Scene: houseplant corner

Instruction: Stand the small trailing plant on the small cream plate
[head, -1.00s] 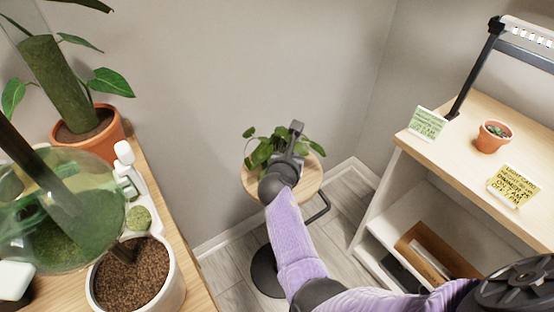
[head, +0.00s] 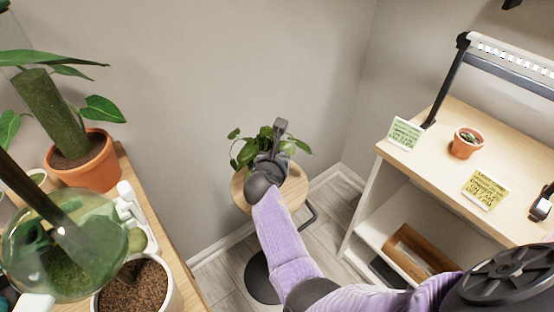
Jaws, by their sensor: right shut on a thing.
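The small trailing plant (head: 246,151) shows as green heart-shaped leaves above the small round wooden stand (head: 290,194). My right gripper (head: 278,143) is at the plant and shut on it. The hand and wrist cover the plant's pot, so I cannot tell whether it touches the stand top. I cannot make out the small cream plate; anything under the plant is hidden. My left gripper is not in view.
At left, a wooden table holds a terracotta pot (head: 92,167), a glass terrarium (head: 62,245) and a soil-filled white pot (head: 141,291).

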